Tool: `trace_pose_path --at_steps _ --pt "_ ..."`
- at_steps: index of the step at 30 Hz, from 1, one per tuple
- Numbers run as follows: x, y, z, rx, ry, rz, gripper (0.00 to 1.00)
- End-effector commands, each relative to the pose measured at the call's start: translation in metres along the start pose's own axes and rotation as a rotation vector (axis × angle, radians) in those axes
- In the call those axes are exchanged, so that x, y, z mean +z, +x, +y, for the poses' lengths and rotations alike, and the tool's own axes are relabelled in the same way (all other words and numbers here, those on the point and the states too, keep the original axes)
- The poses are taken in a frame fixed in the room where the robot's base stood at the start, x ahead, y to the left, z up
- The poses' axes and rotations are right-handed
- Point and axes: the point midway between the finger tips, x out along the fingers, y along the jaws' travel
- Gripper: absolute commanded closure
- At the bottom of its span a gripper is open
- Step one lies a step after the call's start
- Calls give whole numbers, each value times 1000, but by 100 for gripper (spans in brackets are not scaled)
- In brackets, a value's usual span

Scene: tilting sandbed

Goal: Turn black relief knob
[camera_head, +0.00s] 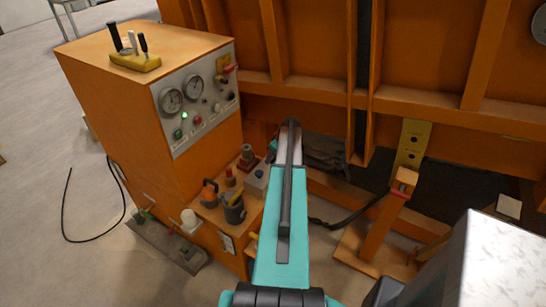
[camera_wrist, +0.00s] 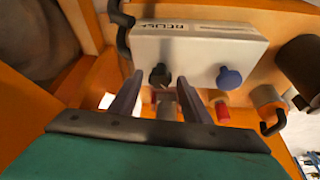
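A small black knob (camera_wrist: 160,75) is on the face of a white box (camera_wrist: 200,48) in the wrist view. A blue knob (camera_wrist: 229,77) is on the same face to its right. My gripper (camera_wrist: 160,88) is open, with one dark finger to the left of the black knob and one to its right. The knob shows in the gap between the fingertips; I cannot tell whether they touch it. In the head view the white box (camera_head: 258,181) stands beside my teal arm, and the black knob and fingertips are hidden.
Red parts (camera_wrist: 222,112) and a dark cylinder (camera_wrist: 302,62) crowd the right of the box. A black hooked pipe (camera_wrist: 121,25) is at its left. In the head view the orange cabinet (camera_head: 150,100), with gauges, stands left, and a silver-white block (camera_head: 505,260) at lower right.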

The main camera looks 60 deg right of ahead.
Motion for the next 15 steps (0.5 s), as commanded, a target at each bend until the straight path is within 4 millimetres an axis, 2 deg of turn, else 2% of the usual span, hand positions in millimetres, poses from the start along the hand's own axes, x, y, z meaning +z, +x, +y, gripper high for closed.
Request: trace_pose_path --at_steps 1,6,15 --pt "0 0 0 0 0 0 66" --pt "0 0 0 0 -1 0 93" --pt "1 2 -2 17 37 -2 93"
